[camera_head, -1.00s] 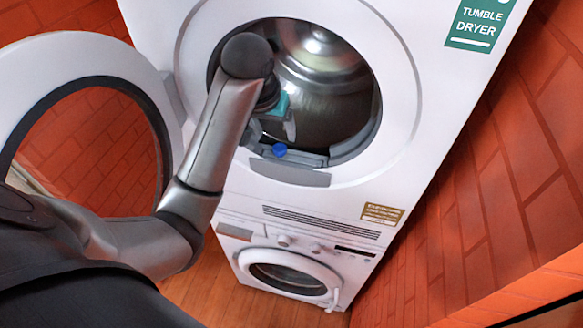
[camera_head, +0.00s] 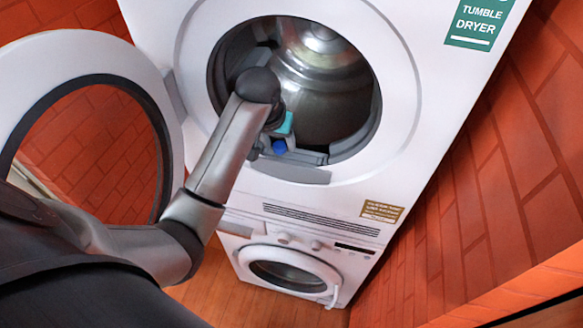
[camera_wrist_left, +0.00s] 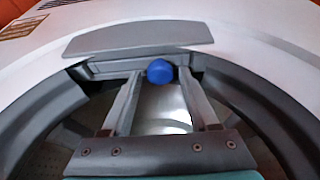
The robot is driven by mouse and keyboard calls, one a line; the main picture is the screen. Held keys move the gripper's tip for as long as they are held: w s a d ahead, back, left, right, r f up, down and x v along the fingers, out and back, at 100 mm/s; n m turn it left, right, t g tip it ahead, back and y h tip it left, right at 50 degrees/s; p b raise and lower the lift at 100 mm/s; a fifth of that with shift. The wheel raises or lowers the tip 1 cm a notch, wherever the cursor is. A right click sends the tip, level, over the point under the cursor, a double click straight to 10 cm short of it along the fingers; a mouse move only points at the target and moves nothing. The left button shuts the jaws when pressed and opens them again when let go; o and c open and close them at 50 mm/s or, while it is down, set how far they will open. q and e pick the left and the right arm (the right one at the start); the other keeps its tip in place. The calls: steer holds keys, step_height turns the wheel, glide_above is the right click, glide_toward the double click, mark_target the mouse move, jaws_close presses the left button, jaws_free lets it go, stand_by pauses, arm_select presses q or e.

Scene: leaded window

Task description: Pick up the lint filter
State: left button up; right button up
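The lint filter shows as a grey piece with a round blue knob (camera_head: 280,147) at the lower lip of the tumble dryer's opening. In the left wrist view the blue knob (camera_wrist_left: 160,71) stands in front of the grey filter slot. My left gripper (camera_wrist_left: 161,78) is open, with one finger on each side of the knob and narrow gaps showing. I cannot tell whether the fingertips touch the filter. In the head view my left wrist hides most of the fingers. My right gripper is not in view.
The tumble dryer (camera_head: 420,110) stands on a washing machine (camera_head: 243,258). Its round door (camera_head: 30,60) hangs open at the left. The metal drum (camera_head: 325,85) behind the opening looks empty. A brick wall (camera_head: 500,200) runs close along the right.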

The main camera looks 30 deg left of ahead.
arm_select(q)
jaws_close()
stand_by(1.1)
